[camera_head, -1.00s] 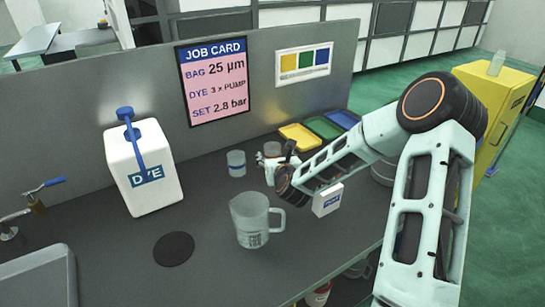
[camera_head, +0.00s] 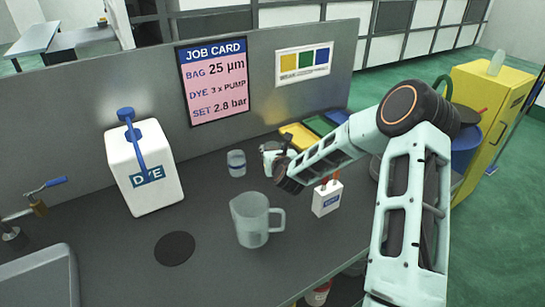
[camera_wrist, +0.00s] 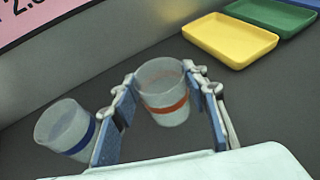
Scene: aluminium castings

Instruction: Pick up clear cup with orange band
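The clear cup with an orange band (camera_wrist: 163,92) stands upright on the dark bench, in the middle of the wrist view. My gripper (camera_wrist: 160,78) is open, with one blue-padded finger on each side of this cup. I cannot tell whether either finger touches it. In the head view the cup (camera_head: 270,147) is partly hidden behind my gripper (camera_head: 279,161). A clear cup with a blue band (camera_wrist: 66,128) stands just outside the left finger; it also shows in the head view (camera_head: 236,163).
A clear jug (camera_head: 252,222) and a white box with red-tipped items (camera_head: 327,199) stand nearer the front. Yellow (camera_wrist: 230,41) and green (camera_wrist: 272,14) trays lie behind to the right. The white dye container (camera_head: 145,170) is at left. A grey panel bounds the bench's back.

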